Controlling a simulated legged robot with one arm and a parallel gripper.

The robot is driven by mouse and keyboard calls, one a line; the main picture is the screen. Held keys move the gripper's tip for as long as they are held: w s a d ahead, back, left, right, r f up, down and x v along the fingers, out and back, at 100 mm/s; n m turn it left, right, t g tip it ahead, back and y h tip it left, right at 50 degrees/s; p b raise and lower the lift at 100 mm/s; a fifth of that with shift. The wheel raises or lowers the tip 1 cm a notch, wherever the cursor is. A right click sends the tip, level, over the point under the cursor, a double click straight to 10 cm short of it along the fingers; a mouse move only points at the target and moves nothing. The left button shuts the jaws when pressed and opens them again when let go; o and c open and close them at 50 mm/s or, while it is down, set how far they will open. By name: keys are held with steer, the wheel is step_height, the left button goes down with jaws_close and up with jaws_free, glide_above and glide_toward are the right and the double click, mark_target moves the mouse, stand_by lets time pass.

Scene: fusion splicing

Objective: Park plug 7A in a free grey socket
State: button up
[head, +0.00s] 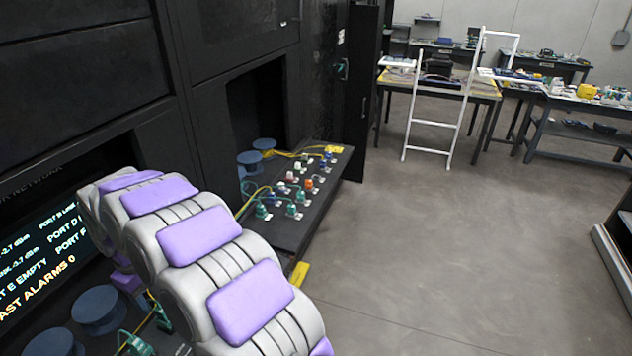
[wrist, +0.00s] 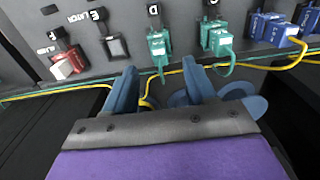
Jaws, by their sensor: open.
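My gripper (wrist: 160,70) is open and empty in the wrist view, its two blue fingers apart. A green plug (wrist: 159,44) sits at the socket marked D, just beyond and between the fingertips. Another green plug (wrist: 219,40) is to its right. An empty dark socket (wrist: 117,47) marked E is to the left of the D plug. I cannot read 7A on any plug. In the head view, several small plugs, including green ones (head: 263,211) and an orange one (head: 309,183), stand on the dark shelf (head: 290,235). The gripper is not visible there.
A red plug (wrist: 66,66) is at the left, and blue plugs (wrist: 283,33) are at the right. A yellow cable (wrist: 80,88) crosses by the fingers. Blue spools (head: 250,160) stand behind the shelf. A screen (head: 40,245) reads "EMPTY" for a port. Open floor (head: 430,240) lies right.

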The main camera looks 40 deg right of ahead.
mark_target(160, 308)
step_height(160, 308, down, 4)
steer(key=shift+a+f, duration=0.1)
steer(key=shift+f, duration=0.15)
steer(key=shift+d+f, duration=0.2)
steer(key=shift+f, duration=0.5)
steer(key=shift+a, duration=0.2)
steer(key=shift+d, duration=0.15)
steer(key=shift+p, duration=0.4)
stand_by(0.3)
jaws_close()
stand_by(0.6)
